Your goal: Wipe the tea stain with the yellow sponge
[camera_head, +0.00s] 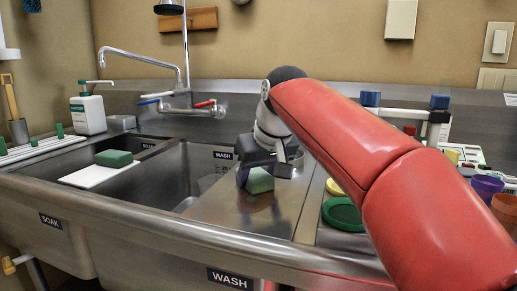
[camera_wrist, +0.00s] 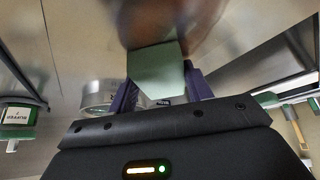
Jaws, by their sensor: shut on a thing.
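My gripper (camera_head: 262,166) is low over the steel drainboard right of the wash basin, shut on a small block-shaped sponge (camera_head: 260,181). The sponge looks pale green in both views; no clearly yellow face shows. In the wrist view my gripper (camera_wrist: 160,88) has a purple finger on each side of the sponge (camera_wrist: 156,70). The sponge is at or very near the steel surface; I cannot tell if it touches. A blurred brown patch (camera_wrist: 165,22), perhaps the tea stain, lies just beyond the sponge in the wrist view. No stain shows in the head view.
A dark green sponge (camera_head: 114,158) lies on a white board (camera_head: 97,176) across the soak basin. The faucet (camera_head: 187,100) stands behind. A green round dish (camera_head: 343,214) is right of the drainboard. Purple (camera_head: 487,187) and brown (camera_head: 506,210) cups stand at far right.

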